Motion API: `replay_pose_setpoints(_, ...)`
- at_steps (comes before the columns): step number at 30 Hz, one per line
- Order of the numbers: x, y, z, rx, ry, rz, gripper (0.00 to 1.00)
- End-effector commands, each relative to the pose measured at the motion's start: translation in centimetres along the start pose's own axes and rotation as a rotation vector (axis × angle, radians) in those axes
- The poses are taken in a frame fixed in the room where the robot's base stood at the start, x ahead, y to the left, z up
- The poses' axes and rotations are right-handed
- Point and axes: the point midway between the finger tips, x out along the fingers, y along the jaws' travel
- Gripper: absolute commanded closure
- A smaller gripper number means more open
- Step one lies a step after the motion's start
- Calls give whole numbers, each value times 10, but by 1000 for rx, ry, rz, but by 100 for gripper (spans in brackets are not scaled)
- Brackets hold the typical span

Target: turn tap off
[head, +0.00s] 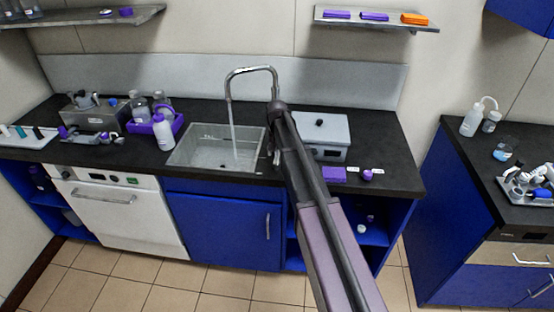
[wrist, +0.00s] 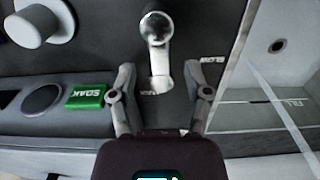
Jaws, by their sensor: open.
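In the wrist view, a silver lever with a round knob (wrist: 156,27) lies ahead of my gripper (wrist: 160,68). The lever's flat end (wrist: 161,82) lies between my open fingers, with gaps on both sides. The stream also shows as a pale line in the wrist view (wrist: 280,110). In the head view my arm hides the lever and most of the gripper.
A green SOAK label (wrist: 86,96) and a white round knob (wrist: 36,22) lie left of my gripper. A grey box (head: 325,128) stands right of the sink. A purple tray (head: 140,127) with bottles stands to its left.

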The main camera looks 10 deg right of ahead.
Motion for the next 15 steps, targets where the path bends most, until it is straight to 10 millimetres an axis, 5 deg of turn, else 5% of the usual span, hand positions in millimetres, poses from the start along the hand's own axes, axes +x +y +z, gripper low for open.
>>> replay_pose_setpoints(15,13,1,0,1,0,0,37)
